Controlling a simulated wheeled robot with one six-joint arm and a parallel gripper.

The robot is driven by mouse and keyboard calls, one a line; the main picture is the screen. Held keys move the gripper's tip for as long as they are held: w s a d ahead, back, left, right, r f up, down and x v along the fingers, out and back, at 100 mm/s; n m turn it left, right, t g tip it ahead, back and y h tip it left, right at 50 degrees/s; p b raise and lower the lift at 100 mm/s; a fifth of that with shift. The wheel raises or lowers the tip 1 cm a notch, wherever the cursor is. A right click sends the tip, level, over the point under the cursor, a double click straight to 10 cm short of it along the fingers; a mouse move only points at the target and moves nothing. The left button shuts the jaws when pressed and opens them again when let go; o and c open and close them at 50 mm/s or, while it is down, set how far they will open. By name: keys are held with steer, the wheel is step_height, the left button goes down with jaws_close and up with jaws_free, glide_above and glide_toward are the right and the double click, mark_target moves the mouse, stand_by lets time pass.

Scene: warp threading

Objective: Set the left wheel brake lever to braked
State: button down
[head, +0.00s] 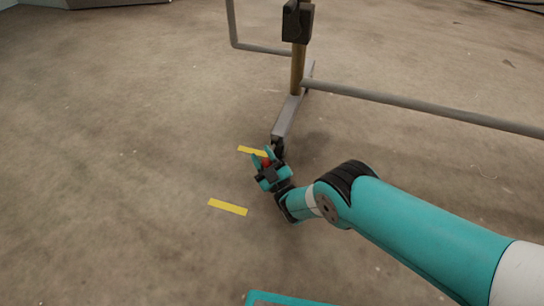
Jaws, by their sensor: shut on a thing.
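The wheel (278,145) is a small dark caster at the near end of a grey foot (287,118) on a standing frame. A small red part, which looks like the brake lever (265,162), shows between the fingers of my gripper (263,158). My teal gripper is shut on this red lever, right beside the wheel near the floor. The gripper hides most of the lever and part of the wheel, so I cannot tell the lever's exact angle.
A brown post (298,70) with a black box (297,21) rises from the foot. A grey rail (420,104) runs right from it, low over the floor. Yellow floor marks (228,207) lie left of my gripper. The concrete floor at left is clear.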

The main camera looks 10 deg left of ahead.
steer(key=shift+w+d+f, duration=0.2)
steer(key=shift+d+f, duration=0.1)
steer(key=shift+d, duration=0.2)
steer(key=c, duration=0.7)
jaws_free()
steer(key=shift+d, duration=0.1)
steer(key=shift+c, duration=0.2)
steer(key=shift+a+r, duration=0.3)
steer(key=shift+r, duration=0.05)
step_height(320, 180, up, 20)
steer(key=p, duration=1.3)
steer(key=shift+d+f, duration=0.15)
steer(key=shift+f, duration=0.1)
